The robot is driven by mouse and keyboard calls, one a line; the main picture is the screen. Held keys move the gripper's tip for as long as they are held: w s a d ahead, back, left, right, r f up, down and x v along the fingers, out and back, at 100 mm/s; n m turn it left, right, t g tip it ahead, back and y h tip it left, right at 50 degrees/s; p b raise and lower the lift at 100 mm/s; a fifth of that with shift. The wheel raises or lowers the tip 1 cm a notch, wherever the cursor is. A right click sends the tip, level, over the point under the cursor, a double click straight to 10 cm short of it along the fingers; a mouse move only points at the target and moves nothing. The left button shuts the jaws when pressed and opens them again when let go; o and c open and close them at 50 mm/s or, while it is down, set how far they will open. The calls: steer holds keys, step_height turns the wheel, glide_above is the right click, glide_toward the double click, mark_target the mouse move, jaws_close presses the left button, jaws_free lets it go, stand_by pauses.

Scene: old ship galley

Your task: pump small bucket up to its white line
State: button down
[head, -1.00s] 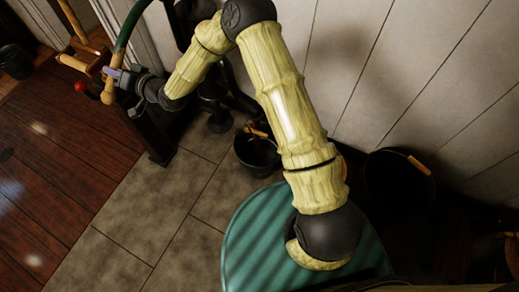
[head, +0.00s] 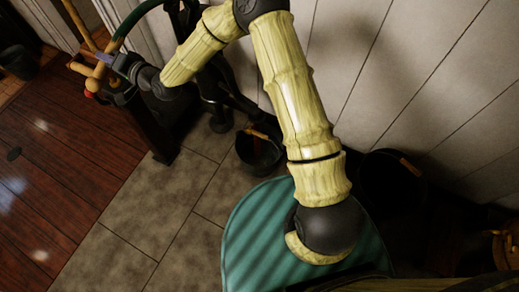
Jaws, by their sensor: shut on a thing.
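A small dark bucket (head: 257,158) with a wooden grip on its bail stands on the grey tiles beside the foot of the black pump (head: 216,85). Its white line and water level cannot be made out. The pump's dark green lever (head: 140,21) comes down from the top edge to a wooden handle (head: 99,70) at upper left. My gripper (head: 119,68) is shut on the handle end of this lever. My arm crosses the view and hides part of the pump.
A larger dark bucket (head: 388,192) with a wooden grip stands by the white plank wall at right. Another dark bucket (head: 18,62) is at far left. A teal round-edged surface (head: 255,240) lies below my arm. Tiles and wooden floor at left are clear.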

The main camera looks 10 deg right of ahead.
step_height(320, 180, down, 10)
steer(key=n+b, duration=0.3)
steer(key=b, duration=0.5)
steer(key=shift+w+d+n, duration=0.3)
steer(key=shift+n, duration=0.1)
steer(key=w+d+f+n+b, duration=0.2)
steer(key=w+f+n+b, duration=0.1)
steer(key=f+b, duration=0.5)
steer(key=shift+d+f+n, duration=0.15)
steer(key=shift+d+n, duration=0.15)
steer(key=shift+n, duration=0.1)
steer(key=shift+a, duration=0.1)
